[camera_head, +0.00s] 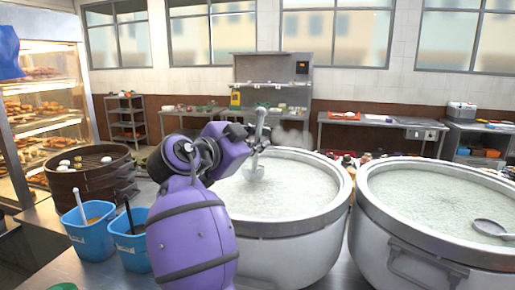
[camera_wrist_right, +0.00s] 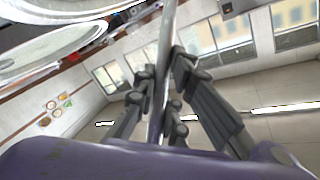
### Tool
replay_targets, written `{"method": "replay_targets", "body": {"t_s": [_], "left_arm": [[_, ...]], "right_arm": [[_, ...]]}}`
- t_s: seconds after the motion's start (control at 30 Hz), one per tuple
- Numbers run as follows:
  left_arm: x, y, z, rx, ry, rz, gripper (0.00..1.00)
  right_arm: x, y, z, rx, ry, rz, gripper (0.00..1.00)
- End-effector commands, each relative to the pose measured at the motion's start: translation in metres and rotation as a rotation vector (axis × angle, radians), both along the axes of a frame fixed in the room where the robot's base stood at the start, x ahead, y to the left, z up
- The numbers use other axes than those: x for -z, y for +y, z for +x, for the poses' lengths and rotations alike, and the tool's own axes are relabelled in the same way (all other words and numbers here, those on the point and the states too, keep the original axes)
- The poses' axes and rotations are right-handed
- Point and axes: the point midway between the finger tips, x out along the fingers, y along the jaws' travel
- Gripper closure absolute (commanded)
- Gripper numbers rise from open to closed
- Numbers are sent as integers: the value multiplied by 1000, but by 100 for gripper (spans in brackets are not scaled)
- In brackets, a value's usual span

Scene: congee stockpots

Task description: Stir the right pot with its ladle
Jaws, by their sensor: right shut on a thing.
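Two big metal pots of pale congee stand side by side: the left pot (camera_head: 305,225) and the right pot (camera_head: 405,262). My right gripper (camera_head: 259,138) is shut on the handle of a metal ladle (camera_head: 260,118), held roughly upright over the left pot. The ladle's lower end shows at the congee surface near the pot's far left side; I cannot tell how deep it sits. In the right wrist view the handle (camera_wrist_right: 165,50) runs between the fingers (camera_wrist_right: 160,100). Another ladle (camera_head: 491,228) lies in the right pot, its bowl at the congee surface near the right side. My left gripper is out of view.
Blue tubs (camera_head: 88,241) with utensils and a stacked bamboo steamer (camera_head: 92,177) stand left of the left pot. A lit food cabinet (camera_head: 40,110) is at the far left. Steel counters (camera_head: 375,121) line the back wall. The pots' rims stand close together.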

Motion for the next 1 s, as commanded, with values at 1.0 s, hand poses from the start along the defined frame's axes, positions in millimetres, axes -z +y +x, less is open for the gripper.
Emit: {"method": "replay_targets", "body": {"t_s": [1.0], "left_arm": [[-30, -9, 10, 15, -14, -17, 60]], "right_arm": [[-80, 0, 0, 0, -4, -1, 100]]}}
